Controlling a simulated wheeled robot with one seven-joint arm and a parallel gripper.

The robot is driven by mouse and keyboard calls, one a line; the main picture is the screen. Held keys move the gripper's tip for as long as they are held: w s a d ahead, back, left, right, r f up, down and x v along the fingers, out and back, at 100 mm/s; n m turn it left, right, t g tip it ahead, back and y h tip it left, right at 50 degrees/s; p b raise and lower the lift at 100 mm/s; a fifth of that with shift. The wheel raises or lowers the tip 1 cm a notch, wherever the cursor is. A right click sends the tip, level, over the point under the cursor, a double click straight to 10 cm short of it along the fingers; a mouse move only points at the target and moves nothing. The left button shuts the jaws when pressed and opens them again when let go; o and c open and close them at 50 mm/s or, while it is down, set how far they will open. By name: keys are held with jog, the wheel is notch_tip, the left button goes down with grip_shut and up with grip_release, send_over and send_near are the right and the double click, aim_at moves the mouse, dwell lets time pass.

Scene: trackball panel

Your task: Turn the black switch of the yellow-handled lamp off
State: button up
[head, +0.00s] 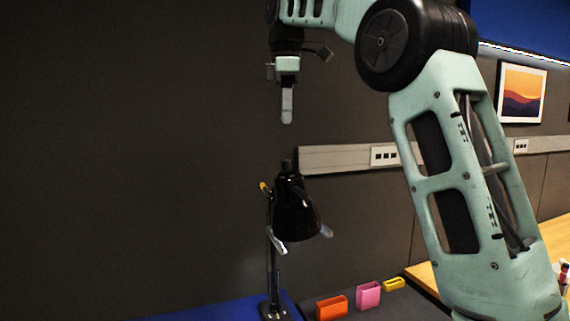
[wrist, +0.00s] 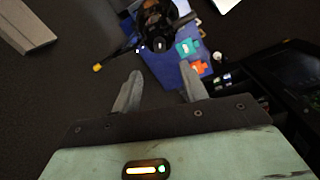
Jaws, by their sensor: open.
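The black desk lamp (head: 297,212) stands on the blue surface, its shade tilted down to the right. A small yellow handle end (head: 263,186) shows at its upper left, and also in the wrist view (wrist: 98,67). A short black stub (head: 287,166) tops the shade; I cannot tell for sure that it is the switch. My gripper (head: 287,119) points down above the lamp, apart from it, and is seen side-on. In the wrist view my gripper (wrist: 160,76) is open and empty, with the lamp (wrist: 158,18) beyond its fingertips.
An orange box (head: 332,307), a pink box (head: 368,294) and a yellow box (head: 393,284) stand right of the lamp's base. A wall rail (head: 340,159) with sockets runs behind. My arm covers much of the right side. The space left of the lamp looks clear.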

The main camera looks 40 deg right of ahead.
aim_at(286, 160)
jog(key=f, duration=1)
jog(key=shift+w+d+f, duration=0.15)
jog(key=shift+w, duration=0.05)
grip_shut()
